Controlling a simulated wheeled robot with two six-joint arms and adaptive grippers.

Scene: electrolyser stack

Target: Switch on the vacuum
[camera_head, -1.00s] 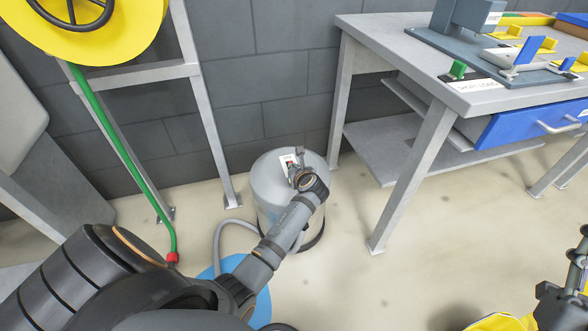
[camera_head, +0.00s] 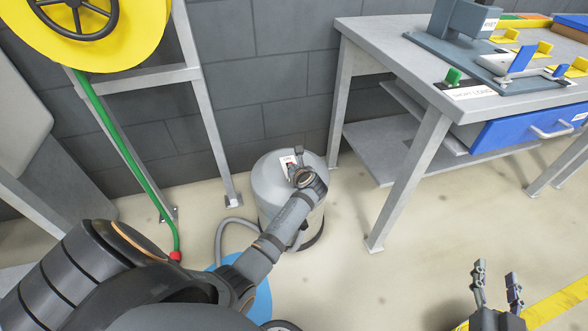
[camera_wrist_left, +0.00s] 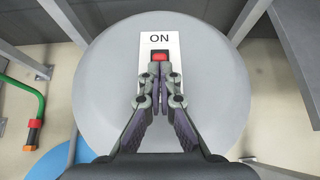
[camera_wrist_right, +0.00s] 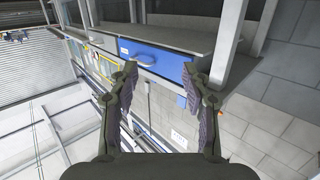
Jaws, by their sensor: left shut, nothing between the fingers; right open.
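The vacuum (camera_head: 272,188) is a grey drum on the floor against the wall, with a hose at its left side. In the left wrist view its round lid (camera_wrist_left: 105,90) fills the middle. On the lid a white plate marked ON holds a red switch (camera_wrist_left: 159,57). My left gripper (camera_wrist_left: 160,68) is shut and empty, its fingertips at the lower edge of the red switch; I cannot tell whether they touch it. In the head view it is at the lid (camera_head: 298,155), partly hidden by my wrist. My right gripper (camera_head: 497,270) is open and empty at the lower right.
A grey workbench (camera_head: 405,120) with a blue drawer (camera_head: 525,130) stands to the right. A yellow reel (camera_head: 120,30) with a green hose (camera_head: 125,165) hangs on a frame at the left. A blue disc (camera_head: 262,300) lies on the floor. Floor right of the vacuum is clear.

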